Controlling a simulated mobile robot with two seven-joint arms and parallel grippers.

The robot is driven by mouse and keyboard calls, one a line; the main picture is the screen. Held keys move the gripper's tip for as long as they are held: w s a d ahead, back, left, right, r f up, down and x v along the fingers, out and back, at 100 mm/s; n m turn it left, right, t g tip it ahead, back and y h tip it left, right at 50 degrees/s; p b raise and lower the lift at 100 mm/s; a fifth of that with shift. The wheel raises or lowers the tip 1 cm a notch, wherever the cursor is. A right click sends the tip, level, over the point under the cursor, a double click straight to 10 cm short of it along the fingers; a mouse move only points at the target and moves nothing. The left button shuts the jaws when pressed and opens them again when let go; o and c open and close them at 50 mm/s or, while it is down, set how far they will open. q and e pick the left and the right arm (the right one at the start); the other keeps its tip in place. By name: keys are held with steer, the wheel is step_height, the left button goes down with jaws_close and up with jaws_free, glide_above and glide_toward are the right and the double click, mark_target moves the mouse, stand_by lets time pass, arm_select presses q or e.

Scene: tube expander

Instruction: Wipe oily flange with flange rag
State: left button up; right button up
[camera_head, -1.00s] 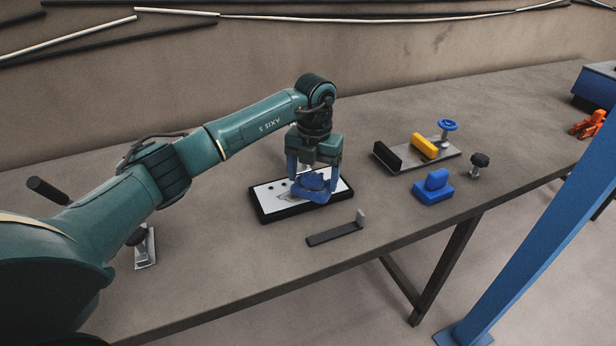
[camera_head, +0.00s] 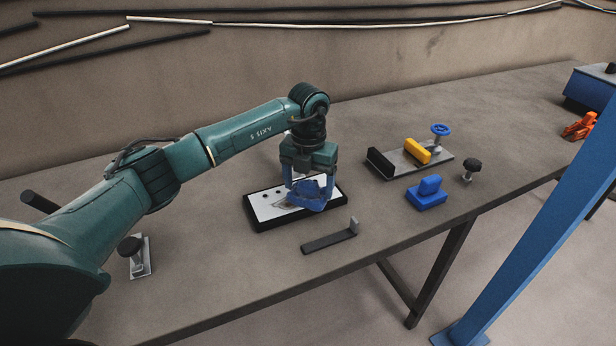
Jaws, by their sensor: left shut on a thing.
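The oily flange (camera_head: 265,208) appears as a white plate in a black rectangular frame, lying flat on the bench. It bears several dark spots and a greyish mark, partly hidden by the gripper. My left gripper (camera_head: 308,185) points down over the right half of the plate. It is shut on a blue piece, which I take to be the flange rag (camera_head: 309,198). The rag is low over the plate and seems to touch it, but the contact is hard to see. My right gripper is not in view.
A dark bar with an upright end (camera_head: 328,236) lies in front of the plate. To the right are a blue block with a grip (camera_head: 427,197), a metal fixture (camera_head: 440,158) with yellow block and blue handwheel, and a black knob (camera_head: 472,166). The bench's front right is clear.

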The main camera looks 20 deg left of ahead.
mark_target(290, 199)
arm_select(q)
steer(key=shift+w+r, duration=0.15)
steer(key=shift+r, duration=0.1)
steer(key=shift+s+a+p, duration=0.4)
steer(key=shift+a+p, duration=0.05)
steer(key=shift+a, duration=0.05)
steer(key=shift+s+a+f+p, duration=0.1)
steer(key=shift+s+a+p, duration=0.2)
steer(key=shift+s+a, duration=0.7)
steer(key=shift+s, duration=0.35)
steer(key=shift+s+a+f+p, duration=0.15)
steer(key=shift+s+a+p, duration=0.4)
steer(key=shift+s+a, duration=0.35)
steer(key=shift+s+a+f, duration=0.15)
steer(key=shift+s+a, duration=0.3)
steer(key=shift+s, duration=0.25)
step_height(290, 199, up, 6)
steer(key=p, duration=0.4)
